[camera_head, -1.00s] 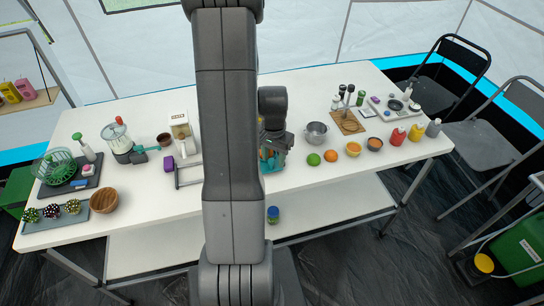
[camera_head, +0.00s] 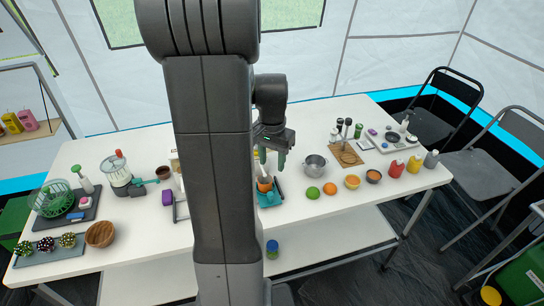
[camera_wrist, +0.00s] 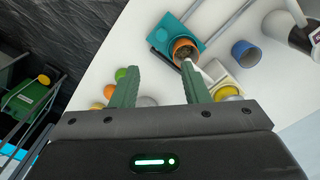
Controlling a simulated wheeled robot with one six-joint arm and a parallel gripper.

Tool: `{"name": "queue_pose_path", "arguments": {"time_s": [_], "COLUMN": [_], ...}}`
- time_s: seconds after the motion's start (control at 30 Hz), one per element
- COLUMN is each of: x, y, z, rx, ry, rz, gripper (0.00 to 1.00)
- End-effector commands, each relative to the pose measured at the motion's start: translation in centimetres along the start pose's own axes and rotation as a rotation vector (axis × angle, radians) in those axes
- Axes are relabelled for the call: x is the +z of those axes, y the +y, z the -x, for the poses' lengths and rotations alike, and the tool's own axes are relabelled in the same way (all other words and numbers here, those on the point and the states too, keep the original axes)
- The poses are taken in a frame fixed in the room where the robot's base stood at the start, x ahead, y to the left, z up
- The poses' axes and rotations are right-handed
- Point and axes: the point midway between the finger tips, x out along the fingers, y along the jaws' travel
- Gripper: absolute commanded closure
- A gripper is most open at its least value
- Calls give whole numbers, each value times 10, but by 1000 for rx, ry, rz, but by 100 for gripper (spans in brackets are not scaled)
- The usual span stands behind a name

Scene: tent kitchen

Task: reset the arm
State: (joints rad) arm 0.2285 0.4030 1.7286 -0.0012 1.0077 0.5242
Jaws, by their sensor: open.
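My gripper (camera_head: 272,158) hangs above the middle of the white table (camera_head: 340,220), its fingers apart with nothing between them. The wrist view shows its two green fingers (camera_wrist: 164,88) spread, with clear space between them. Just below it in the head view is an orange-brown cup (camera_head: 265,185) on a teal stand (camera_head: 269,199). In the wrist view, the cup (camera_wrist: 184,47) and the teal stand (camera_wrist: 164,36) lie beyond the fingertips, apart from them. My arm hides part of the table's middle.
Right of my gripper are a metal pot (camera_head: 315,166), a lime (camera_head: 313,193), an orange (camera_head: 330,189) and bottles (camera_head: 397,168). On the left are a wooden bowl (camera_head: 100,234), a green basket (camera_head: 53,198) and a blender-like jar (camera_head: 117,172). Chairs (camera_head: 480,165) stand at right.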

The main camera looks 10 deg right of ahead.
Motion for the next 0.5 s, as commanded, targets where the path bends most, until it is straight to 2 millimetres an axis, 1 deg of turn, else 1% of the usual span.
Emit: {"name": "queue_pose_path", "arguments": {"time_s": [0.03,0.13,0.5], "x": [0,0,0], "y": [0,0,0], "z": [5,9,10], "rx": [0,0,1], "ry": [1,0,-1], "rz": [0,0,0], "gripper": [59,59,59]}}
